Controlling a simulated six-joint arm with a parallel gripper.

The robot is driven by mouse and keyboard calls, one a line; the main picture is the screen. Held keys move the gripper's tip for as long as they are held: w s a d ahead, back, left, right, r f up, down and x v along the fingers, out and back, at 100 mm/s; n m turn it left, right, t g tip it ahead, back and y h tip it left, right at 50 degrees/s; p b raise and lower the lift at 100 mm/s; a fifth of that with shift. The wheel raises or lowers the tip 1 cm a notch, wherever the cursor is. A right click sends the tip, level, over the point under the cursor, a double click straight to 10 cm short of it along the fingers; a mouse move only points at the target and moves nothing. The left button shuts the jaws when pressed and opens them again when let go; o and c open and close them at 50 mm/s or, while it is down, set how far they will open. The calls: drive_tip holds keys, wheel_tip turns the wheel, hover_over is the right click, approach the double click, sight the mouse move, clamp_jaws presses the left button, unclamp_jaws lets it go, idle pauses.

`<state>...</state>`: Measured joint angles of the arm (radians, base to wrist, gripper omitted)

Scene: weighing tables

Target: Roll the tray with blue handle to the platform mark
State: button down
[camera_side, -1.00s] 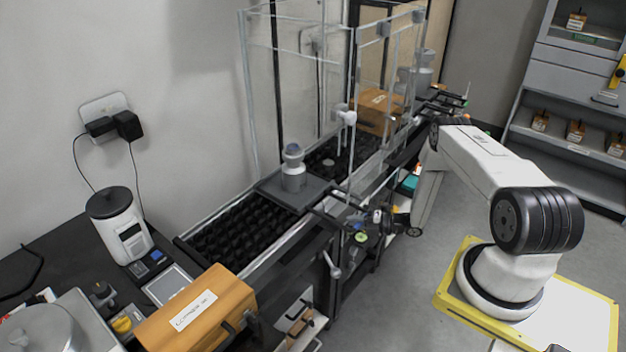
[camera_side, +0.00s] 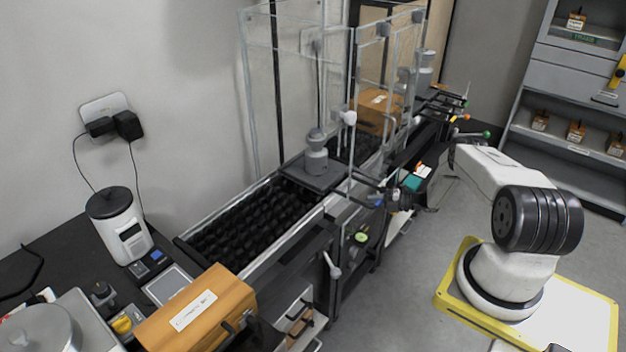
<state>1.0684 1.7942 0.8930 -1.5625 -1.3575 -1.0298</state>
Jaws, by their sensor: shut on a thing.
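The tray with the blue handle (camera_side: 326,183) is a dark flat plate on the black roller track (camera_side: 235,222). It bears an upright grey metal weight (camera_side: 316,158). Its bar reaches over the track's front rail to the blue handle (camera_side: 375,200). My gripper (camera_side: 386,195) is small and partly hidden at the handle end of this bar, and it is shut on the handle. The tray stands by the near end of the clear enclosure. I cannot make out the platform mark.
Clear panels (camera_side: 300,80) surround the track's middle, with a white-topped post (camera_side: 349,118) in front. A wooden box (camera_side: 380,103) and another grey weight (camera_side: 424,65) stand farther back. Handles with green (camera_side: 487,134) and orange ends stick out there. The near track is empty.

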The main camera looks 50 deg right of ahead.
drive_tip(key=shift+d, duration=1.5)
drive_tip(key=c, duration=0.6)
unclamp_jaws()
drive_tip(key=shift+a, duration=0.25)
drive_tip(key=a, duration=3.1)
